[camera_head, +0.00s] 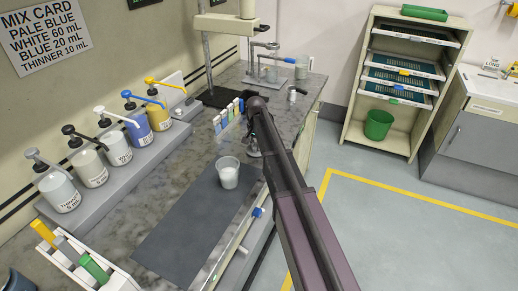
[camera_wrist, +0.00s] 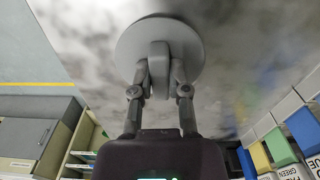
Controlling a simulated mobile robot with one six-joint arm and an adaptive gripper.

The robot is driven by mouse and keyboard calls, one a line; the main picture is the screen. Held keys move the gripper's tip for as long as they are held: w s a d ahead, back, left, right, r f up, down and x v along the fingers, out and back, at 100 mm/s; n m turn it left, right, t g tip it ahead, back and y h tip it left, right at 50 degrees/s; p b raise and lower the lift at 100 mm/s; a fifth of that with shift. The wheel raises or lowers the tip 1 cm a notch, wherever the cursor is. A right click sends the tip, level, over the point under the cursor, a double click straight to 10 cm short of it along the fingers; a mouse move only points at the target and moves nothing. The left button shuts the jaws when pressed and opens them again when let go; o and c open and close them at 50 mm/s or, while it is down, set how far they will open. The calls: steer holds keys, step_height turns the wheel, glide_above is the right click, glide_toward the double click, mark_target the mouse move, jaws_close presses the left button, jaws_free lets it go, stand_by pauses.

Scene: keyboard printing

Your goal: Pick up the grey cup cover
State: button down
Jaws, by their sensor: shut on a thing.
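The grey cup cover (camera_wrist: 192,45) is a round disc with an upright tab, seen large in the wrist view. My gripper (camera_wrist: 159,68) is shut on the tab, with one finger on each side. In the head view my gripper (camera_head: 253,148) is low over the marbled counter, right of the cup, and my arm partly hides it. I cannot tell whether the cover touches the counter. A clear cup (camera_head: 228,173) with white contents stands upright and uncovered on the dark mat (camera_head: 185,235).
Several pump bottles (camera_head: 117,148) stand along the wall at left. A rack of coloured tabs (camera_head: 228,116) is just behind my gripper. A stand (camera_head: 222,95) is at the back. The mat in front of the cup is clear. A shelf (camera_head: 385,130) stands at right.

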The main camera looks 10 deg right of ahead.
mark_target(256, 145)
steer(key=shift+r, duration=0.2)
step_height(256, 145, up, 3)
steer(key=p, duration=0.3)
steer(key=shift+f, duration=0.15)
steer(key=s, duration=0.5)
steer(key=s+r+p, duration=0.1)
steer(key=s, duration=0.4)
steer(key=s+r+p, duration=0.1)
steer(key=s, duration=0.5)
steer(key=shift+d, duration=0.15)
